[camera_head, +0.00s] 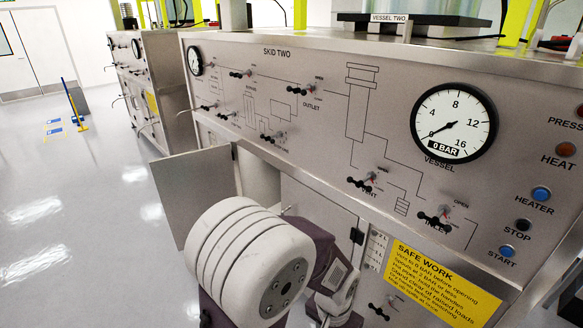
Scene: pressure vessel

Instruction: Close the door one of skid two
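Skid two (260,90) is a grey metal cabinet with "SKID TWO" printed on its front panel. Below the panel, a plain grey door (192,190) stands swung open, sticking out to the left of its opening (258,182). To the right, another grey door panel (318,212) looks shut, with a small black latch at its right edge. No door number is readable. One of my arms, with a large white round joint, stands in front and hides the lower part of the opening. Neither gripper's fingers show.
Valves and a round gauge (453,123) stick out of the panel. Buttons line its right side. A yellow "SAFE WORK" sign (440,285) is below. Another skid (150,85) stands behind at left.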

